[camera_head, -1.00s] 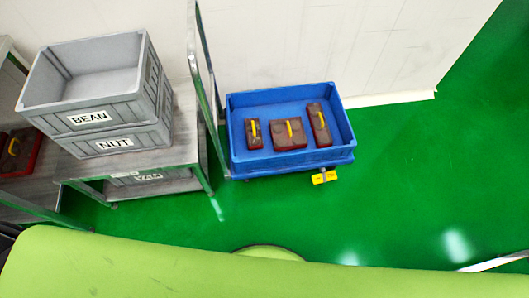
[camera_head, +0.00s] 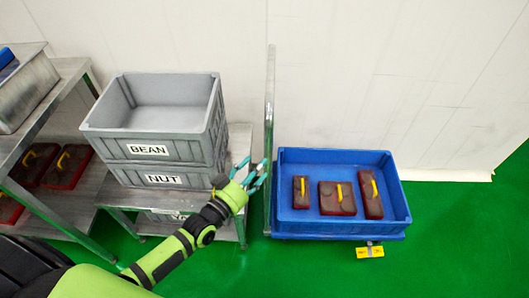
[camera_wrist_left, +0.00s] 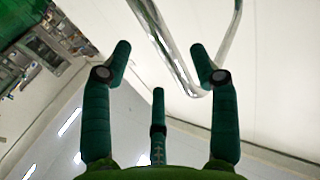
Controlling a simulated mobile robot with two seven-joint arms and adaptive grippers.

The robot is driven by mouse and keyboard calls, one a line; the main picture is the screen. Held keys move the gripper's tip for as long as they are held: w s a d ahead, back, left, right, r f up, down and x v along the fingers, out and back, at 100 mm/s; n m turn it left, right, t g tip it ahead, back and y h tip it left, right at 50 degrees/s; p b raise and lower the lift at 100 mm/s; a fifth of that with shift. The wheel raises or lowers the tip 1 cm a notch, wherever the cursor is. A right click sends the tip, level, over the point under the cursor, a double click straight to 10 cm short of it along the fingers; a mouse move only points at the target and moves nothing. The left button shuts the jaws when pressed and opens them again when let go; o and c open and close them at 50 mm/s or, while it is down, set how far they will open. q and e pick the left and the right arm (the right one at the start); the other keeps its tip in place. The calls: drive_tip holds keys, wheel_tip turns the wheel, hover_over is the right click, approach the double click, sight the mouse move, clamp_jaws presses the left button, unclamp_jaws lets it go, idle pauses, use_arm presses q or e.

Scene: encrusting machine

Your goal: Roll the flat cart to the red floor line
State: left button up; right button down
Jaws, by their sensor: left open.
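The flat cart stands by the wall and carries a large blue bin (camera_head: 300,228), which hides most of its deck. Its upright metal handle (camera_head: 269,120) rises at the bin's left side. A yellow piece (camera_head: 370,252) sticks out low at the cart's front. My left gripper (camera_head: 255,172) is open and empty, just left of the handle. In the left wrist view the shiny handle bar (camera_wrist_left: 178,68) shows beyond the open fingers, not clasped. No red floor line shows. My right gripper is out of view.
Several dark blocks with yellow handles, such as one block (camera_head: 337,198), lie in the bin. Left of the cart, a metal table (camera_head: 110,192) holds grey BEAN and NUT crates (camera_head: 150,135). The green floor (camera_head: 460,240) is clear at right and front.

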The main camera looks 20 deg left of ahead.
sight(268, 156)
use_arm(q)
drive_tip(key=x, duration=0.7)
drive_tip(key=shift+s+d, duration=0.1)
clamp_jaws()
